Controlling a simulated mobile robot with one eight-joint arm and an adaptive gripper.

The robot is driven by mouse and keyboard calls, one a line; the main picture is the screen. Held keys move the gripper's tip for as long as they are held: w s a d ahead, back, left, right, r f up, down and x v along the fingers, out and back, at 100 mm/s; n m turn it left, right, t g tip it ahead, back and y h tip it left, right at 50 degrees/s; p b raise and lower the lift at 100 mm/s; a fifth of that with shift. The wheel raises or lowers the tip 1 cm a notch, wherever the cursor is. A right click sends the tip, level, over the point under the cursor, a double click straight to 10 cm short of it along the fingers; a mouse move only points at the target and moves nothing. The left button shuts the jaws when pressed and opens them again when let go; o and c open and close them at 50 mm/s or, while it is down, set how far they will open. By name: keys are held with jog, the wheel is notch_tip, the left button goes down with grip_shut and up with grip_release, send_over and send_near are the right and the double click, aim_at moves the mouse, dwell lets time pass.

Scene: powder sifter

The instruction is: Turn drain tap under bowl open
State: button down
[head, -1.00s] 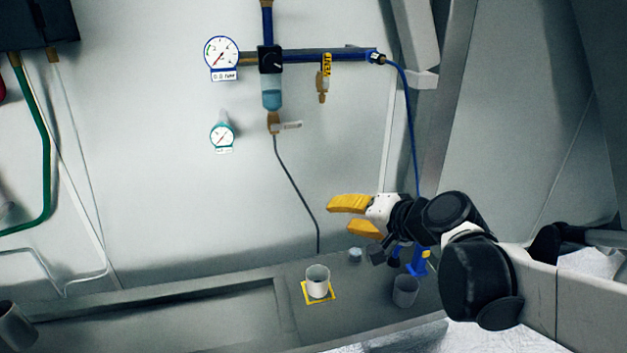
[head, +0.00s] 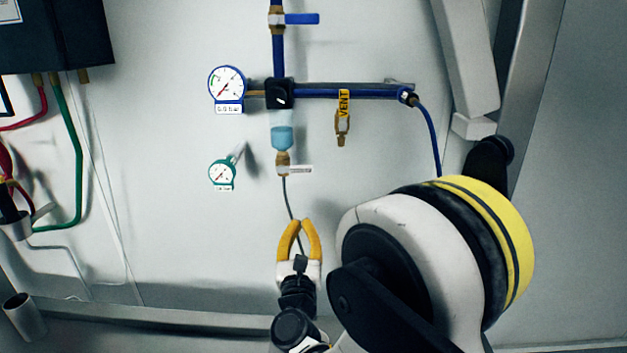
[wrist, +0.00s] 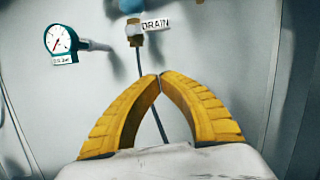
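The drain tap (head: 283,160) is a small brass fitting below the blue clear bowl (head: 282,137) on the wall. A pale tag (head: 299,170) sticks out to its right. In the wrist view the brass tap (wrist: 135,39) shows at top centre, beside the tag reading DRAIN (wrist: 155,22). A thin grey tube (head: 288,200) runs down from it. My gripper (head: 302,223) is below the tap, apart from it, with its yellow fingers pointing up. In the wrist view its fingertips (wrist: 159,76) meet with nothing visible between them. The tap's handle position is unclear.
A large gauge (head: 226,83) and a smaller green-rimmed gauge (head: 222,175) are left of the tap. A brass vent valve (head: 342,125) hangs to the right under the blue pipe (head: 345,93).

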aim_at(294, 170)
jog(key=w+r+b, duration=0.2)
jog(key=w+r, duration=0.4)
jog(key=w, duration=0.3)
jog(key=shift+a+r+m+b, duration=0.2)
jog(key=shift+m+b, duration=0.15)
jog(key=shift+m, duration=0.05)
jog(key=shift+w, duration=0.1)
jog(key=shift+d+r+n, duration=0.15)
jog(key=shift+d+n, duration=0.05)
jog(key=shift+n, duration=0.4)
